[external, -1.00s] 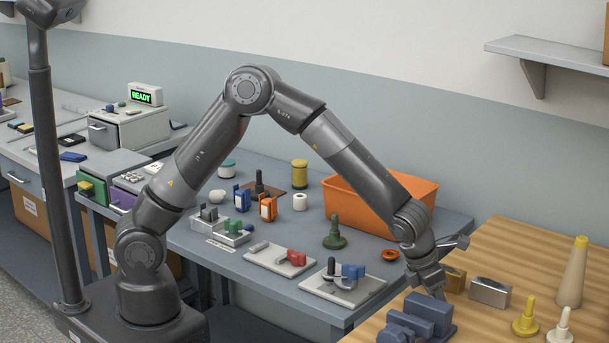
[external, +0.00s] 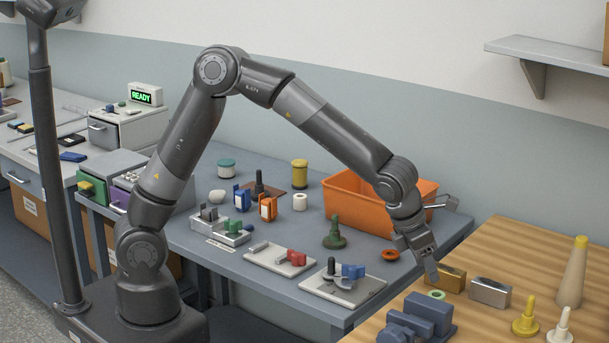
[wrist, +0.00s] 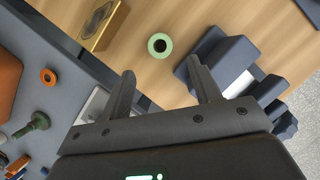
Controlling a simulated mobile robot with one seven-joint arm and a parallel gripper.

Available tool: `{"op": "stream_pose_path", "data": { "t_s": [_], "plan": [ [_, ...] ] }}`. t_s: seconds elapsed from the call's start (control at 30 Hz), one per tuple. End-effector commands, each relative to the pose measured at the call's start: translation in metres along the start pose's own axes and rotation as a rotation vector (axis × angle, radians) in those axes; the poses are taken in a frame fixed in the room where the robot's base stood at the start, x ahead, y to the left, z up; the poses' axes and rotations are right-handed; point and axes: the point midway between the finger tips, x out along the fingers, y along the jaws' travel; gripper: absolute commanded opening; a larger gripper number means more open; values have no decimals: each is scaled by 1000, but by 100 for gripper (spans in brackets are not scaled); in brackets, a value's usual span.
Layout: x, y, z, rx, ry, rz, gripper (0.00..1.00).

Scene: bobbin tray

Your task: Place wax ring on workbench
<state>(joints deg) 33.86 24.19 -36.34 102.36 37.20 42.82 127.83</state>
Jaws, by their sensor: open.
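A pale green ring (external: 437,294) with a dark centre, which looks like the wax ring, lies on the wooden workbench top (external: 535,262). It sits just behind the blue-grey vise-like block (external: 427,312) in the external view. In the wrist view the ring (wrist: 153,46) lies flat on bare wood, beyond the fingertips and between their lines. My gripper (external: 432,275) is above the workbench's near-left part. Its two fingers (wrist: 162,72) are spread apart with nothing between them, and the gripper is clear of the ring.
A brass block (external: 453,280) and a silver block (external: 490,293) stand near the ring. A yellow peg piece (external: 525,320) and a tall cone (external: 573,275) are farther right. An orange ring (external: 390,254) and an orange bin (external: 350,207) are on the grey table.

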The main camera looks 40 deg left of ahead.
Motion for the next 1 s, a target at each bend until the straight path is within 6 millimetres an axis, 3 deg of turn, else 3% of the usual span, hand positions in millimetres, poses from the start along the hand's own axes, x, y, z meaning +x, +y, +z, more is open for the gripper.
{"op": "stream_pose_path", "data": {
  "t_s": [0.17, 0.4, 0.53, 0.67, 0.77, 1.0],
  "plan": [
    [-21, 0, 1, -1, -1, 0, 57],
    [-26, 0, 0, -1, 0, 1, 57],
    [-32, 17, 1, -77, -5, 21, 57],
    [-52, 70, -3, -335, -24, 85, 57],
    [-75, 126, -13, -639, -56, 144, 57],
    [-137, 246, -66, -1429, -176, 240, 57]
  ]
}}
